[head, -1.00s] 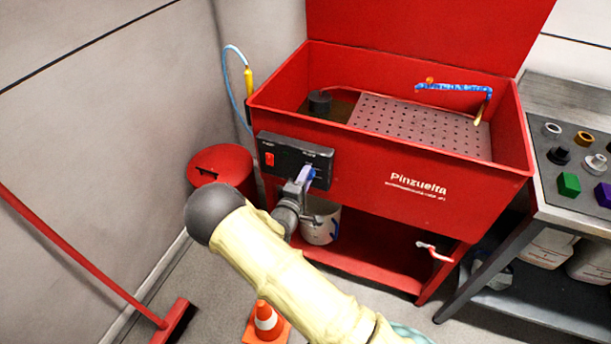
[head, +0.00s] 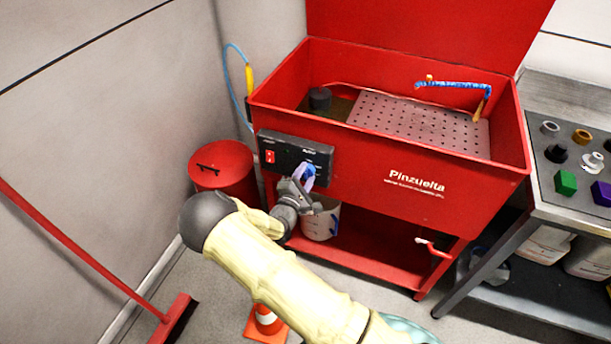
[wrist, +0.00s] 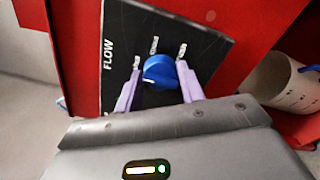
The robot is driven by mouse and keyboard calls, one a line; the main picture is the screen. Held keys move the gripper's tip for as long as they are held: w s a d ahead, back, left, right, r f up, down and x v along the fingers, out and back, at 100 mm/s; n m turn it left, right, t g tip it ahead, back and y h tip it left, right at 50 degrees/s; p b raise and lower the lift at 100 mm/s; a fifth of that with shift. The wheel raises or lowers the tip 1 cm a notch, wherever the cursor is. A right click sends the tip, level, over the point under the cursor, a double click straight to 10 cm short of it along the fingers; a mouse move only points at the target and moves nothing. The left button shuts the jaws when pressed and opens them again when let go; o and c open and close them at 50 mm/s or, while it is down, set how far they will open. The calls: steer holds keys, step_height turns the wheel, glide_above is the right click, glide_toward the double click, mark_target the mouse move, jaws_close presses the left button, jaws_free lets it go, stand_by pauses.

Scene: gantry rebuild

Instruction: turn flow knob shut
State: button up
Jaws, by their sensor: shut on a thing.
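The blue flow knob (wrist: 160,71) sits on the black control panel (wrist: 118,62) beside the word FLOW in the wrist view. My gripper (wrist: 158,82) has its two purple fingers on either side of the knob and is shut on it. Several small labels are printed around the knob, too small to read surely. In the head view the panel (head: 284,151) is on the front of the red parts washer, and my gripper (head: 304,180) is at its right end, partly covering the blue knob (head: 309,170).
A red rocker switch (head: 269,156) is at the panel's left end. The red washer basin (head: 420,178) stands above a shelf with a white bucket (head: 320,224). A red bin (head: 222,170), a broom (head: 80,252) and an orange cone (head: 266,322) stand nearby. A grey bench (head: 560,212) is at right.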

steer(key=shift+f, duration=0.1)
steer(key=o, duration=1)
steer(key=shift+c, duration=0.2)
steer(key=v, duration=1.7)
steer(key=shift+s, duration=0.2)
